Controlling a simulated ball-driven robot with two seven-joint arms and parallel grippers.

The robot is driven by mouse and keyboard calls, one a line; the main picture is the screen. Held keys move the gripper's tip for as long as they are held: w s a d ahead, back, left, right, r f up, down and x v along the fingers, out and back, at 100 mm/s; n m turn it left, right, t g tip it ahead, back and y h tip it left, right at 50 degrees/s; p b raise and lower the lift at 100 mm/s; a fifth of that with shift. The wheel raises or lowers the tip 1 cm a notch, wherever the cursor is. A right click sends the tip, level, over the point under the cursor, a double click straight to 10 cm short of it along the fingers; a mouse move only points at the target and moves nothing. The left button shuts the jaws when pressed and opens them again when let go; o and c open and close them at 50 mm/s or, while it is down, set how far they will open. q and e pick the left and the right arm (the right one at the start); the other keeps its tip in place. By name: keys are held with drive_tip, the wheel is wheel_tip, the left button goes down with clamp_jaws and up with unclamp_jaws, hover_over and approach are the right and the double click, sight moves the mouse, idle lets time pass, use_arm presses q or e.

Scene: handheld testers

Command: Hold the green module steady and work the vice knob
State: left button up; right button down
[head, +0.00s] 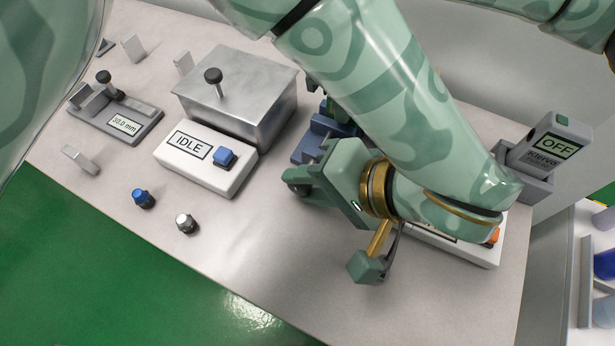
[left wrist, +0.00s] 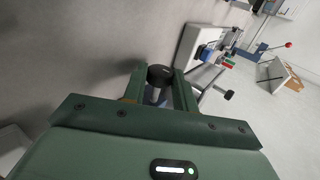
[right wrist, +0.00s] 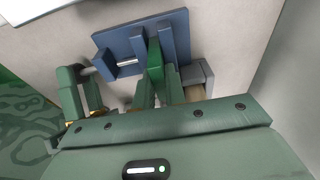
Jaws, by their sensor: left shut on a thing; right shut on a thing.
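The blue vice (head: 318,140) stands on the table in the head view, partly hidden by my left arm. My left gripper (head: 298,182) is at the vice's near side. In the left wrist view its fingers are shut on the black vice knob (left wrist: 160,75). In the right wrist view the green module (right wrist: 154,58) sits upright between the jaws of the vice (right wrist: 125,45). My right gripper (right wrist: 158,88) is shut on the module, with a finger on each side. The right gripper is largely hidden behind the left arm in the head view.
A white box reading IDLE (head: 180,165) with a blue button stands left of the vice, before a metal box (head: 235,90). A gauge (head: 125,120) is further left. Two small knobs lie near the front edge. An OFF meter (head: 555,145) stands at right. The front middle is clear.

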use_arm(q)
drive_tip(key=shift+s+f+y, duration=0.1)
drive_tip(key=shift+y, duration=0.2)
idle(0.4)
drive_tip(key=o, duration=1)
